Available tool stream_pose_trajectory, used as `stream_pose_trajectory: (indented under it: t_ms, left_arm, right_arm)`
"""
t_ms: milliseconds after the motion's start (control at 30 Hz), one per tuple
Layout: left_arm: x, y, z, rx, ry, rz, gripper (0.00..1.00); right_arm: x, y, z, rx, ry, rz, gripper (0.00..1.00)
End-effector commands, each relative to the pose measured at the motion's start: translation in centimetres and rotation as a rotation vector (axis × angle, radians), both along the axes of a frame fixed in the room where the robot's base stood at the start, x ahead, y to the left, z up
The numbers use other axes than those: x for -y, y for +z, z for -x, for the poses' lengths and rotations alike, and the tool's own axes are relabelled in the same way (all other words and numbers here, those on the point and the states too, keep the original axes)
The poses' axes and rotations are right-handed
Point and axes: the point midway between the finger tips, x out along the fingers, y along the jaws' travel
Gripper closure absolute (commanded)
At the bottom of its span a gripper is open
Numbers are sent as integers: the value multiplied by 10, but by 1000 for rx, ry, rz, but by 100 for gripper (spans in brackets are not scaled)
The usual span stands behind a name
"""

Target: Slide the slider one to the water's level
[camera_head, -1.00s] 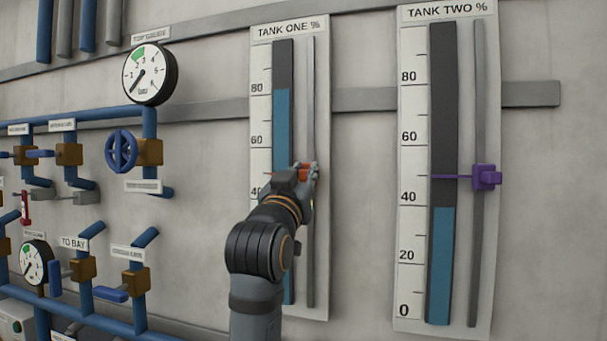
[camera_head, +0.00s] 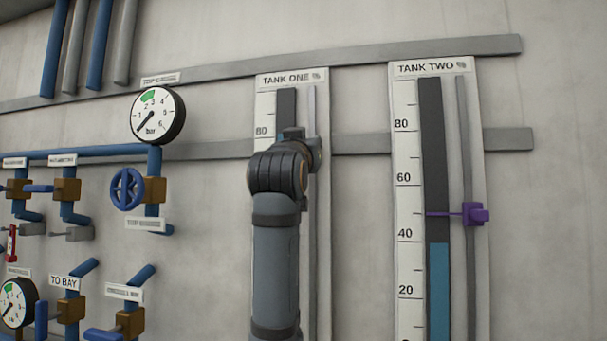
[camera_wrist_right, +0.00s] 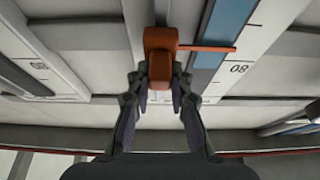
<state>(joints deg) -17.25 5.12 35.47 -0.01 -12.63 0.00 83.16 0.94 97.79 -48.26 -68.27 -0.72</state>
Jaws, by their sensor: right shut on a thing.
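Slider one is an orange block with a thin pointer; the right wrist view shows it (camera_wrist_right: 160,58) between the fingertips of my right gripper (camera_wrist_right: 160,90). The gripper is shut on it. In that view, which is upside down, the pointer crosses the blue water column (camera_wrist_right: 228,22) near the 80 mark. Some blue shows past the pointer on the 80 side, so the pointer sits a little below the water's top. In the head view my right gripper (camera_head: 303,137) covers slider one on the tank one gauge (camera_head: 290,78). My left gripper is not in view.
The tank two gauge (camera_head: 432,68) with its purple slider (camera_head: 475,213) stands to the right. Pipes, valves, a blue handwheel (camera_head: 127,189) and a dial gauge (camera_head: 158,115) are on the wall to the left.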

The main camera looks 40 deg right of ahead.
Motion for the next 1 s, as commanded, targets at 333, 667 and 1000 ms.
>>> stream_pose_trajectory:
  t_ms: [333, 667, 1000]
  left_arm:
    - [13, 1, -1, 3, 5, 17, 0]
    - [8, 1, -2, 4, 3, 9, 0]
    - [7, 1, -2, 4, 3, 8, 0]
  right_arm:
    - [0, 41, -1, 0, -1, 0, 100]
    - [0, 43, -1, -1, -2, 1, 100]
    - [0, 43, -1, -2, -2, 0, 57]
